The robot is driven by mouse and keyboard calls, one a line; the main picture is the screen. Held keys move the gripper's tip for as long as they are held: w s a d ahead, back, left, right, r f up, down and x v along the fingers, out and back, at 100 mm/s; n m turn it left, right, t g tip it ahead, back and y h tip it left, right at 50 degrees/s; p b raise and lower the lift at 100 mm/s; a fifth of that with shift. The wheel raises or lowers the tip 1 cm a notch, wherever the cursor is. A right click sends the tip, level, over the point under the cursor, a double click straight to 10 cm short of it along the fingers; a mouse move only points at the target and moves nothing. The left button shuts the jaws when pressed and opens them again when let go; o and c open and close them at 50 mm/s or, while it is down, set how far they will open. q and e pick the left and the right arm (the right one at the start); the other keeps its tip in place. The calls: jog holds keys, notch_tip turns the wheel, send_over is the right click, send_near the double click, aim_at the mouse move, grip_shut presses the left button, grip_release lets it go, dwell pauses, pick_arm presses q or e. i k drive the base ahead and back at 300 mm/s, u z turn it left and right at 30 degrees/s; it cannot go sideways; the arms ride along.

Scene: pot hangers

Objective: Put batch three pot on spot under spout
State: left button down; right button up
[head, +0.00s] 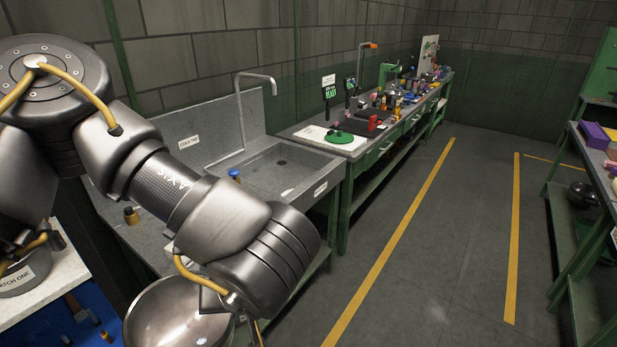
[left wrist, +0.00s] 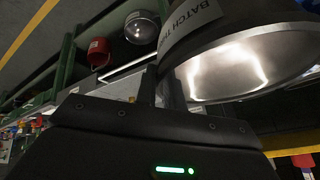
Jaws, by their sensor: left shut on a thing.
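The batch three pot (left wrist: 245,55) is a shiny metal pot with a partly visible "BATCH TH" label. In the left wrist view it is tilted, with its rim between the fingers of my left gripper (left wrist: 168,88), which is shut on it. In the head view a shiny pot (head: 178,318) shows below my left forearm, and the gripper itself is hidden by the arm. The grey spout (head: 257,77) rises behind the metal sink (head: 330,166) and bends over its basin. The pot is in front of the sink, apart from the spout. My right gripper is not in view.
A pot labelled "ATCH ONE" (head: 25,282) stands on a white surface at left. A blue-topped item (head: 234,176) is at the sink's near edge. A cluttered workbench (head: 345,190) runs beyond the sink. The floor (head: 440,250) at right is clear.

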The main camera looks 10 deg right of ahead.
aim_at(283, 179)
jog(key=z, duration=0.95)
jog(key=i, duration=0.95)
jog(key=z, duration=0.9)
jog(key=i, duration=1.6)
jog(key=u, duration=1.05)
jog(key=i, duration=1.05)
jog(key=u, duration=1.05)
